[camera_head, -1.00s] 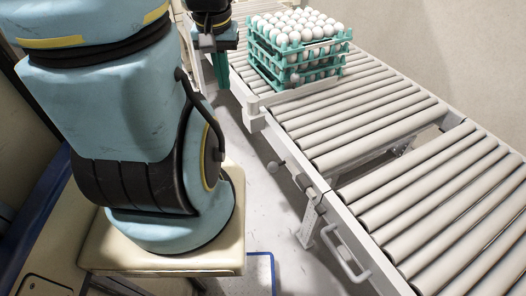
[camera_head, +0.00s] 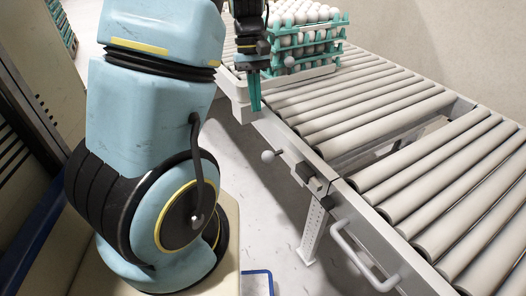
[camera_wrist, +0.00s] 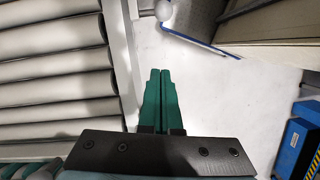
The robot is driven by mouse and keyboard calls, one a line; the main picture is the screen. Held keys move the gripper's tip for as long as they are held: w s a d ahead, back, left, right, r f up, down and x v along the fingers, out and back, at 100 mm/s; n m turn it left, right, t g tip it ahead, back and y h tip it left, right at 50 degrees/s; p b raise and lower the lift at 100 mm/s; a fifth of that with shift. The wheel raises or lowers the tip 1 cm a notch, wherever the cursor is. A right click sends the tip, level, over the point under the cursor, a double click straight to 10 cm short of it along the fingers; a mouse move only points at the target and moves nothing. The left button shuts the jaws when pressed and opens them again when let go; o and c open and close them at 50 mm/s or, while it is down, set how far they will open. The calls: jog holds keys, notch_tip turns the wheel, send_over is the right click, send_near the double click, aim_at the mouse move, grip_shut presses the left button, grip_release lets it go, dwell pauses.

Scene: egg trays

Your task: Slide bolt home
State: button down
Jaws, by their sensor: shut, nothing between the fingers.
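The bolt (camera_head: 282,156) sits on the near side rail of the roller conveyor, with a pale ball knob (camera_head: 268,156) sticking out towards the aisle. Dark blocks (camera_head: 308,176) sit on the rail to its right, at a joint between two conveyor sections. How far the bolt reaches into them is too small to tell. The knob also shows at the top of the wrist view (camera_wrist: 163,10), ahead of the fingertips. My gripper (camera_head: 255,108) points down beside the rail, above and left of the knob and apart from it. Its green fingers (camera_wrist: 160,72) are together and empty.
Green trays of white eggs (camera_head: 290,62) stand stacked on the conveyor rollers (camera_head: 340,110), behind my gripper. A U-shaped handle (camera_head: 365,258) juts from the right section. A gap (camera_head: 385,152) lies between the roller sections.

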aim_at(271, 153)
jog(key=s+d+f+p, duration=0.1)
jog(key=s+f, duration=0.5)
jog(key=f, duration=0.2)
jog(key=shift+s+d+f, duration=0.15)
jog(key=shift+d+f, duration=0.05)
jog(key=shift+f, duration=0.2)
dwell(0.5)
jog(key=s, duration=0.1)
jog(key=s+d, duration=0.2)
jog(key=shift+s, duration=0.4)
jog(key=shift+a, duration=0.1)
jog(key=shift+w, duration=0.1)
